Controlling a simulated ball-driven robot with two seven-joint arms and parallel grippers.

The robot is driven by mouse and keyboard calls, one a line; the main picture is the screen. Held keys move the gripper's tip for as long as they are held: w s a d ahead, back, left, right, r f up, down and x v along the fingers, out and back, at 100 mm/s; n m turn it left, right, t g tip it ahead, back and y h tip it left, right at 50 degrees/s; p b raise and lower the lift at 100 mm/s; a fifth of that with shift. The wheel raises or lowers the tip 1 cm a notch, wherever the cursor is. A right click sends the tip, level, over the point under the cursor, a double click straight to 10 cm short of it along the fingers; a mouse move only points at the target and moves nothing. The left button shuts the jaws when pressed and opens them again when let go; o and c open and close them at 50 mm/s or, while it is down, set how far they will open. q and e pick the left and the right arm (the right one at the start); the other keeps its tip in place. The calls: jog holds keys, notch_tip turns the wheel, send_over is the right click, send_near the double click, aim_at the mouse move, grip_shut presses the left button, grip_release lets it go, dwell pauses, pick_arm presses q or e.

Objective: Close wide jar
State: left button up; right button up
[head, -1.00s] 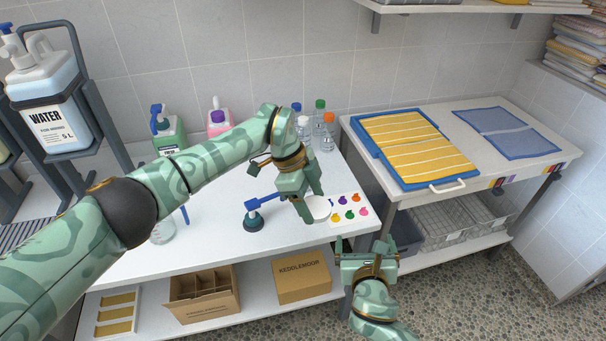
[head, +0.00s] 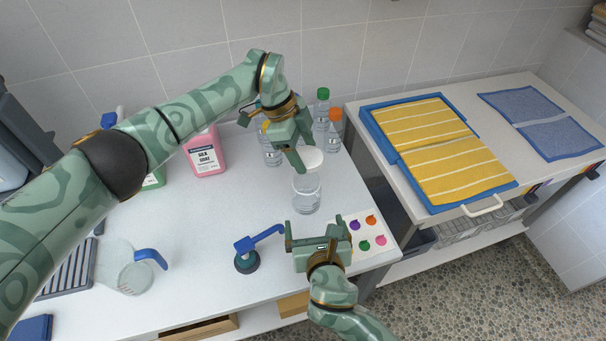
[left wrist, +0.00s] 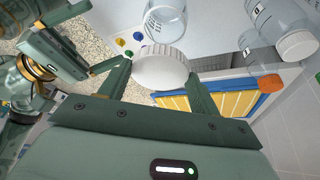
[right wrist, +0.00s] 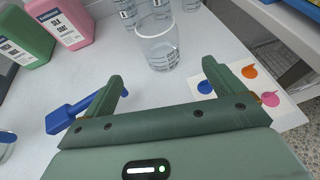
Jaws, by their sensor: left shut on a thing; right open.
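The wide jar (head: 307,194) is clear and stands upright on the white table, its mouth open in the right wrist view (right wrist: 159,45). My left gripper (head: 302,160) is shut on a white ribbed lid (head: 313,159), which also shows between its fingers in the left wrist view (left wrist: 160,67).
A card with coloured spots (head: 366,246) lies right of the jar. Clear bottles (head: 334,136) stand behind. A pink jug (head: 204,155) and a clear pitcher (head: 128,272) are further left.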

aim_at(309, 201)
pick_arm(q)
jog(key=shift+w+r, duration=0.1)
jog(key=shift+s+a+r, duration=0.15)
jog(key=shift+s+r, duration=0.05)
jog(key=shift+s, duration=0.05)
jog(key=shift+w+d+f, duration=0.1)
jog(key=shift+d, duration=0.1)
jog(key=shift+w, duration=0.1)
jog(key=shift+a, duration=0.1)
pick_arm(e)
jog(key=x, duration=1.2)
jog(key=shift+a+r, duration=0.1)
jog(key=shift+r, duration=0.15)
jog(key=c, duration=1.5)
pick_arm(q)
jog(key=shift+f, duration=2.45)
pick_arm(e)
jog(key=shift+o, duration=0.2)
